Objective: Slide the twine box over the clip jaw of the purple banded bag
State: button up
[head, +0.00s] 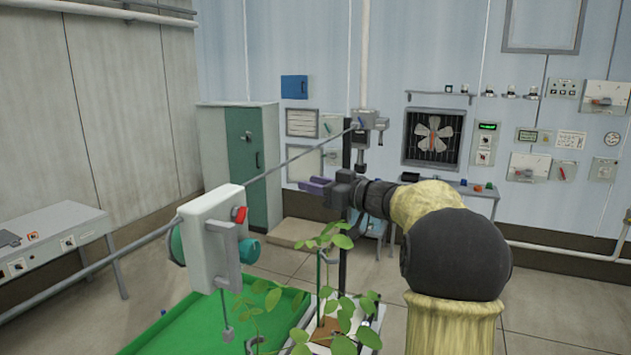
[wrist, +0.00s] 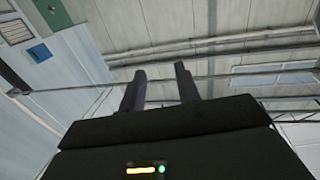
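My gripper (head: 316,186) is at the end of my arm, near the middle of the head view. Its two fingers also show in the wrist view (wrist: 161,84), spread apart with nothing between them, so it is open and empty. A white box (head: 213,240) with a red knob and teal round parts is on the sloping grey rod, left of and nearer than my gripper. I cannot tell whether it is the twine box. I cannot make out a purple banded bag or its clip jaw in either view.
The grey rod (head: 290,160) slopes across the space beside my gripper. Leafy plants (head: 325,315) and a green tray (head: 190,325) are below. A grey bench (head: 50,225) stands left and a green-doored cabinet (head: 245,160) behind. Bare floor (head: 555,300) is at right.

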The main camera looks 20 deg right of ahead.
grip_shut()
dwell(1.4)
jog(key=c, duration=0.6)
grip_release()
jog(key=shift+c, duration=0.2)
jog(key=o, duration=0.6)
jog(key=shift+o, duration=0.2)
jog(key=shift+s+d, duration=0.1)
jog(key=b+v, duration=0.5)
jog(key=v, duration=1.2)
